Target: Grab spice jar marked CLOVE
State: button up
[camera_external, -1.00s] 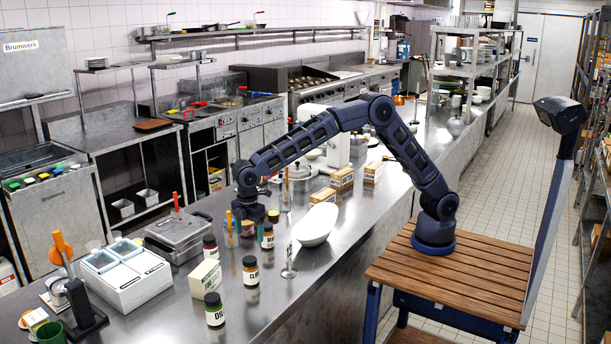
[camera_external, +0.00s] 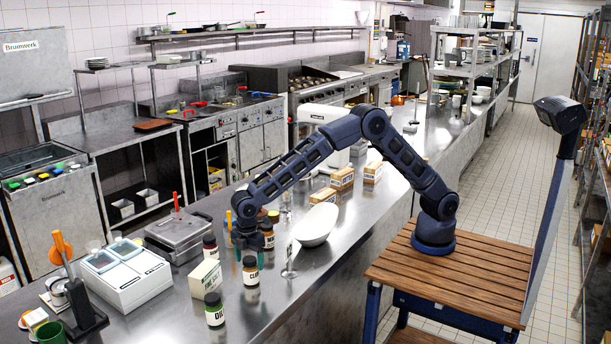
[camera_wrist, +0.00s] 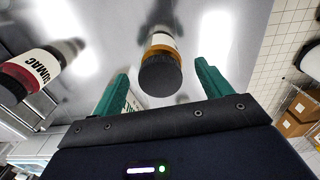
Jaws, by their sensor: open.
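The jar with a dark lid and a white label that seems to read CLOVE (camera_external: 250,271) stands upright on the steel counter, with its label only partly legible. My gripper (camera_external: 247,251) is low over the counter, just behind and above this jar in the external view. In the wrist view, my gripper (camera_wrist: 162,72) has its two green fingers apart, with nothing clamped. A jar with a black lid and amber band (camera_wrist: 160,67) shows between and beyond the fingers. Its label is mostly hidden, so I cannot tell which spice it is.
The SUMAC jar (camera_wrist: 38,72) is left in the wrist view. A red-banded jar (camera_external: 210,246), a small box (camera_external: 205,277) and a jar with a green-toned label (camera_external: 214,312) stand left and in front. Another jar (camera_external: 268,238) and a white oval bowl (camera_external: 316,226) are right.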

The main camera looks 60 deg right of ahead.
jog(key=shift+f, duration=1.6)
jog(key=c, duration=1.2)
jog(key=shift+r, duration=0.1)
